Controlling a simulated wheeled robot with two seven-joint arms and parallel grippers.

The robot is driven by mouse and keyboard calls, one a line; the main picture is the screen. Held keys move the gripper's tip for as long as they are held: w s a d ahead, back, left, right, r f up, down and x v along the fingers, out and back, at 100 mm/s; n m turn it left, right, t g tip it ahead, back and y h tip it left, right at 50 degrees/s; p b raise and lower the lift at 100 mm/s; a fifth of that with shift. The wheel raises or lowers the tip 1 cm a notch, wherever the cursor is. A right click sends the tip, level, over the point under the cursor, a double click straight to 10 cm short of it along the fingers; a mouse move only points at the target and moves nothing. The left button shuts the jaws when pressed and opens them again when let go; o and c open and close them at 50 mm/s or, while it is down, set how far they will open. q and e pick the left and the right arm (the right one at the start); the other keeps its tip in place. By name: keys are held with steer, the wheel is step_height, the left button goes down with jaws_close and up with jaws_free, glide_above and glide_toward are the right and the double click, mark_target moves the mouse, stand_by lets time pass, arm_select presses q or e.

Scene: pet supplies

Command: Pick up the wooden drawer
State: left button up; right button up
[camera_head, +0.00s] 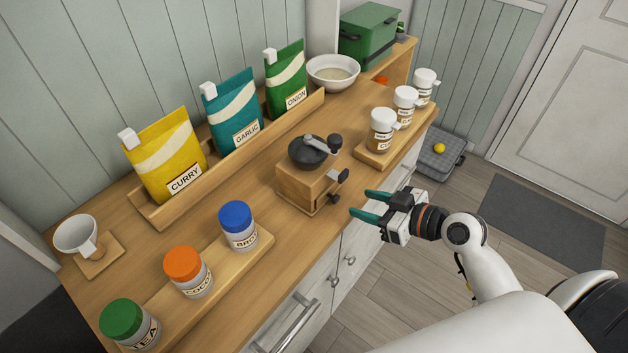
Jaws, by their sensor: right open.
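A wooden coffee grinder (296,186) with a dark metal bowl and crank stands on the wooden counter near its front edge. Its wooden drawer (327,187) appears to be at the side facing my right gripper, with dark knobs there. I cannot tell clearly how far the drawer is out. My right gripper (360,203) has teal fingers, is open and empty, and is just right of the grinder, its fingertips pointing toward it and apart from it. My left gripper is not in view.
Jars with green, orange and blue lids stand on a board (262,238) at the front left. White-lidded jars stand on another board (375,157) behind my right gripper. Spice pouches fill a back rack (165,215). A bowl (333,72) sits behind.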

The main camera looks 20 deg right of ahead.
mark_target(339, 198)
steer(key=x, duration=0.3)
steer(key=shift+w+p, duration=0.1)
steer(key=shift+p, duration=0.2)
steer(key=shift+w+a, duration=0.2)
steer(key=p+x, duration=0.2)
steer(key=x, duration=0.1)
steer(key=shift+w+a+f, duration=0.1)
steer(key=shift+a+f, duration=0.1)
steer(key=shift+f, duration=0.1)
steer(key=shift+w+a+f, duration=0.2)
steer(key=shift+w+f, duration=0.05)
steer(key=shift+w, duration=0.15)
steer(key=shift+s, duration=0.1)
jaws_close()
